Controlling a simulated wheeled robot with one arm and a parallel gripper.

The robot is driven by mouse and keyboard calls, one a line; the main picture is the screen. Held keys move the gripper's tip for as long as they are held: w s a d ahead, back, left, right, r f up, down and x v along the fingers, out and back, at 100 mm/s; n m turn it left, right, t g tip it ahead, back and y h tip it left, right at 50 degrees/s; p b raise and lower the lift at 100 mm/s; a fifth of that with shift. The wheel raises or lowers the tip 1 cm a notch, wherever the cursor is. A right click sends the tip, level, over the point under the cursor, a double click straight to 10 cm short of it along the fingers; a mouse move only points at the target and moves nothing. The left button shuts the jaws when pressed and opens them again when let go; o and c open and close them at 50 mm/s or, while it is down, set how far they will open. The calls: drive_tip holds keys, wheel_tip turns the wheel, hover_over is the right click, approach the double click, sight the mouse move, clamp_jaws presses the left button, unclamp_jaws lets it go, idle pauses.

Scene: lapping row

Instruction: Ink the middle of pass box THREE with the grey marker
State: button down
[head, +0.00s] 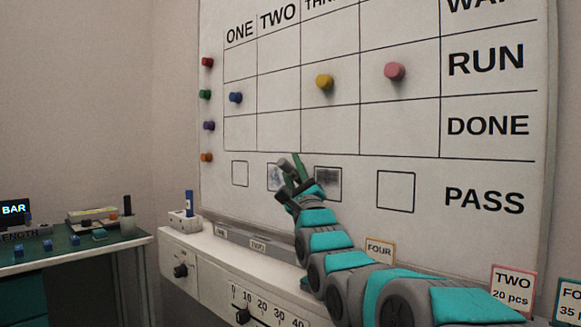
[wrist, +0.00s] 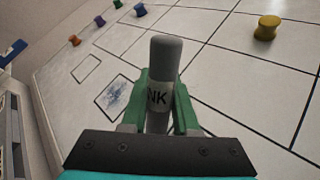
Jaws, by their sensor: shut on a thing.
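My gripper (head: 293,172) is at the whiteboard's PASS row, in front of the second and third boxes. In the wrist view its green fingers (wrist: 160,100) are shut on the grey marker (wrist: 166,55), whose label reads "NK" in part. Pass box THREE (head: 328,184), third from the left, has a dark grey smudge; my gripper covers its left edge. Pass box TWO (head: 272,178) is partly hidden by my gripper and shows a bluish-grey smudge in the wrist view (wrist: 118,98). Whether the marker touches the board cannot be told.
The first pass box (head: 240,173) and the fourth (head: 395,191) are blank. Coloured magnets, including a yellow one (head: 324,82) and a pink one (head: 395,71), stick out from the whiteboard (head: 470,100). A ledge below holds a FOUR card (head: 379,250) and a blue marker (head: 189,203).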

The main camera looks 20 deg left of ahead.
drive_tip(key=shift+w+d, duration=0.15)
drive_tip(key=shift+w, duration=0.25)
drive_tip(key=shift+s+d+r, duration=0.1)
drive_tip(key=shift+s+d, duration=0.35)
drive_tip(key=shift+d, duration=0.35)
drive_tip(key=d, duration=0.1)
drive_tip(key=s+d+p, duration=0.1)
drive_tip(key=d, duration=0.1)
drive_tip(key=s+d, duration=0.1)
drive_tip(key=d, duration=0.1)
drive_tip(key=shift+p, duration=0.3)
